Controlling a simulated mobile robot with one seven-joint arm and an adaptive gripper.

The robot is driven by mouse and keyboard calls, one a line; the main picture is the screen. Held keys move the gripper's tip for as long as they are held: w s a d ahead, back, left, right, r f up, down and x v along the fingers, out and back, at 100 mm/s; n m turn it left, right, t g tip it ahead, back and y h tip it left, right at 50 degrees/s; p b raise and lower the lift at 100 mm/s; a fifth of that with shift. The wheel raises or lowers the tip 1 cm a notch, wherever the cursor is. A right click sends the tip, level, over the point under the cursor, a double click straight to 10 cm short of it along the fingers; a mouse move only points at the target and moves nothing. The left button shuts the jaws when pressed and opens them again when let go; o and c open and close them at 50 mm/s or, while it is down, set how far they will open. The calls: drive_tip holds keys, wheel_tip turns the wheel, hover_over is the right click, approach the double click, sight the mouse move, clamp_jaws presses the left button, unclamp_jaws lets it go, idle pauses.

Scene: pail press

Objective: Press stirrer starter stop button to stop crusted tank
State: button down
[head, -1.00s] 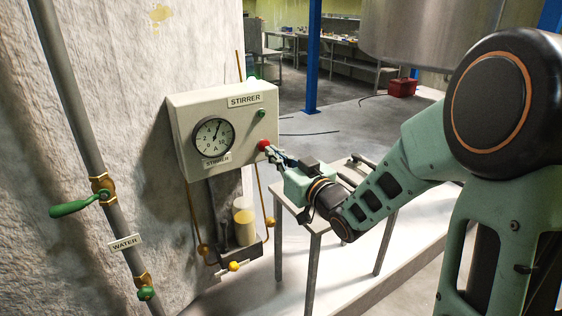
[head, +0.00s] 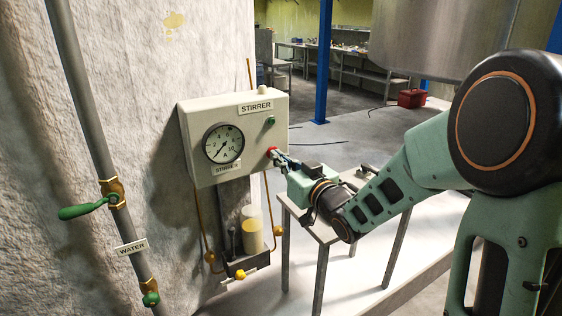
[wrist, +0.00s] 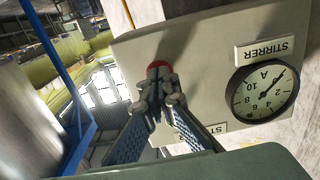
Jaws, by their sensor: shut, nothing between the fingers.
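The lamp on top of the box (head: 262,91) looks pale and unlit.
A water pipe (head: 88,120) with a green valve lever (head: 82,209) runs down the left. A sight glass (head: 251,228) and yellow-handled valve (head: 238,274) sit below the box. A metal table (head: 310,226) stands under my arm. Open floor lies behind.

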drive_tip(key=v, duration=0.5)
drive_tip(key=shift+s+d, duration=0.15)
drive_tip(key=shift+s, duration=0.05)
idle(0.4)
idle(0.4)
